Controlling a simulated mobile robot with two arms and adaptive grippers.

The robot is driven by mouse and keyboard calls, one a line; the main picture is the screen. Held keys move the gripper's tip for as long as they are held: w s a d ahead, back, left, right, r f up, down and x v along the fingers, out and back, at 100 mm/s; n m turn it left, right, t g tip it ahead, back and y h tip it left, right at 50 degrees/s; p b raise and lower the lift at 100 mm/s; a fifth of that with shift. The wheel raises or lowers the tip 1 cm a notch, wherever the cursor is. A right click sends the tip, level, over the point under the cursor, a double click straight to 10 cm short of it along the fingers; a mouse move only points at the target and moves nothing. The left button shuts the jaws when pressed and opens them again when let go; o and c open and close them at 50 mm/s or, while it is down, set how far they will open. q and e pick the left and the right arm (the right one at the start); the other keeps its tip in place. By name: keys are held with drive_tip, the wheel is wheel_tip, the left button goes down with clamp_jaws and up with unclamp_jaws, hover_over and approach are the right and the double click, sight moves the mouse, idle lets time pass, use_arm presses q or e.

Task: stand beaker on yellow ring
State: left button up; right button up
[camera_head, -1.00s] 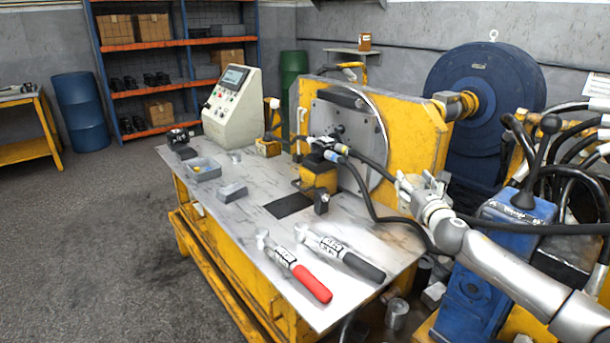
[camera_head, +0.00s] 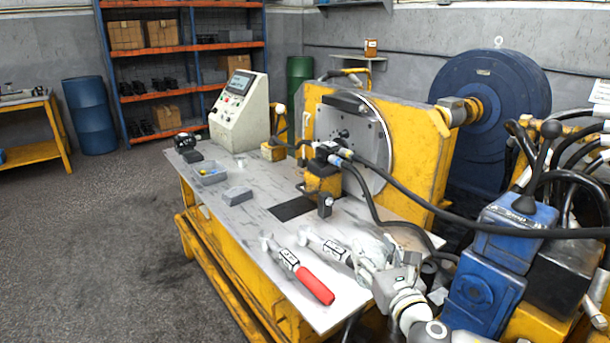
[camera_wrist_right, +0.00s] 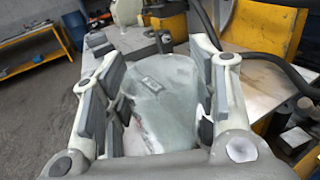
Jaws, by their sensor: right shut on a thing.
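A clear glass beaker (camera_wrist_right: 165,100) fills the space between the two fingers of my right gripper (camera_wrist_right: 160,105) in the right wrist view. The fingers are shut on its sides. In the head view my right gripper (camera_head: 372,258) is above the front right of the bench, over the black-handled tool. The beaker is hard to make out there against the pale bench top. I cannot pick out a yellow ring for certain in either view. My left gripper is not in view.
A red-handled tool (camera_head: 305,278) lies on the bench left of my right gripper. A yellow block with hoses (camera_head: 323,180) and a large steel disc stand behind. A grey tray (camera_head: 211,179) and a grey block (camera_head: 237,195) sit farther left.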

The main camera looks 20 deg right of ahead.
drive_tip(key=s+a+f+n+y, duration=0.1)
drive_tip(key=s+a, duration=0.3)
drive_tip(key=a, duration=0.4)
drive_tip(key=s+a+f+y, duration=0.1)
drive_tip(key=s+a, duration=0.3)
drive_tip(key=a, duration=0.4)
drive_tip(key=shift+s+f+n+y, duration=0.2)
drive_tip(key=shift+f+n+y, duration=0.15)
drive_tip(key=shift+f, duration=0.45)
